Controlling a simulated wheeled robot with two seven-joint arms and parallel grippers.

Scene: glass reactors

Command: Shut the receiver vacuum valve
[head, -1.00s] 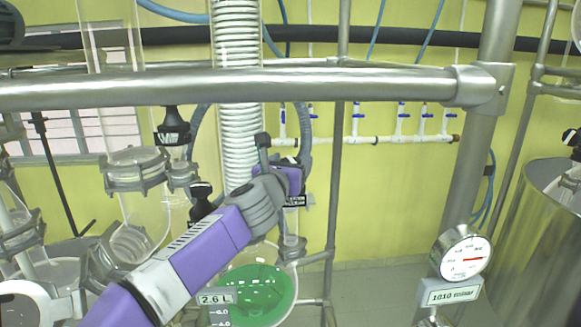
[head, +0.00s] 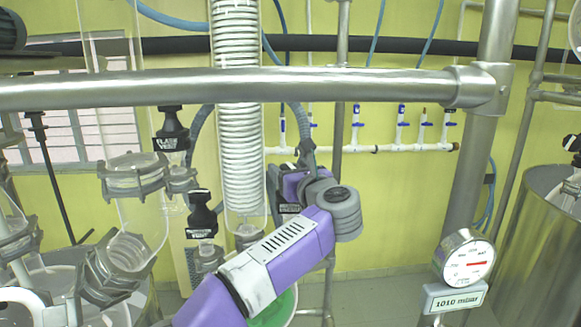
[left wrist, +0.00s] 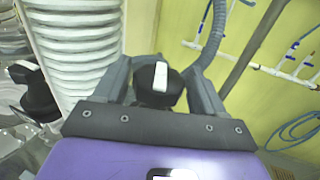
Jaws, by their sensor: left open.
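A black valve knob (left wrist: 158,88) with a white stripe shows in the left wrist view, between the two open fingers of my left gripper (left wrist: 160,85). The stripe runs nearly upright in that view. I cannot tell whether the fingers touch the knob. In the head view my left gripper (head: 287,175) is in front of the coil column's right side, at a blue-grey hose. A dark label (head: 290,208) shows beside it, too small to read surely; the knob there is mostly hidden by the gripper. The receiver with green liquid (head: 275,308) is partly behind my arm. My right gripper is not in view.
Two other black valve handles (head: 172,128) (head: 202,215) stand left of the coil column (head: 238,120). A steel rail (head: 240,88) crosses in front. A gauge (head: 467,258) with a 1010 mbar display (head: 455,298) is at right. Glass fittings (head: 125,255) crowd the left.

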